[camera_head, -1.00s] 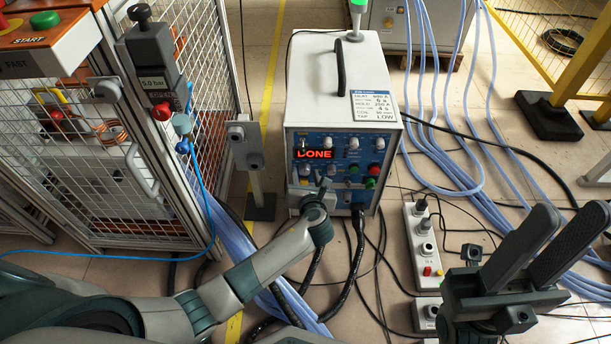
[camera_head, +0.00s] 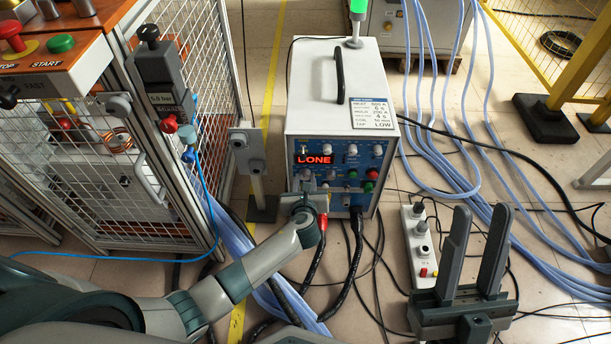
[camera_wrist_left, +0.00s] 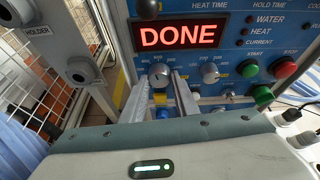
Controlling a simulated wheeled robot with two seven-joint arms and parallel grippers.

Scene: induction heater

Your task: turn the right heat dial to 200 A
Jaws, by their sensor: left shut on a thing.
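The heater (camera_head: 330,100) is a white box with a blue front panel and a red display (camera_head: 314,160) reading DONE. In the left wrist view the display (camera_wrist_left: 180,36) sits above two grey dials, a left dial (camera_wrist_left: 159,75) and a right dial (camera_wrist_left: 210,73). My left gripper (camera_wrist_left: 160,90) has its fingers on either side of the left dial and is shut on it; the right dial is free. In the head view my left gripper (camera_head: 306,188) is at the lower left of the panel, hiding part of it. My right gripper (camera_head: 474,252) is open and empty.
Green and red buttons (camera_wrist_left: 266,65) are close right of the dials. A grey holder post (camera_head: 247,155) stands left of the heater, beside a mesh cage (camera_head: 120,200). Cables and a power strip (camera_head: 420,245) lie on the floor at right.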

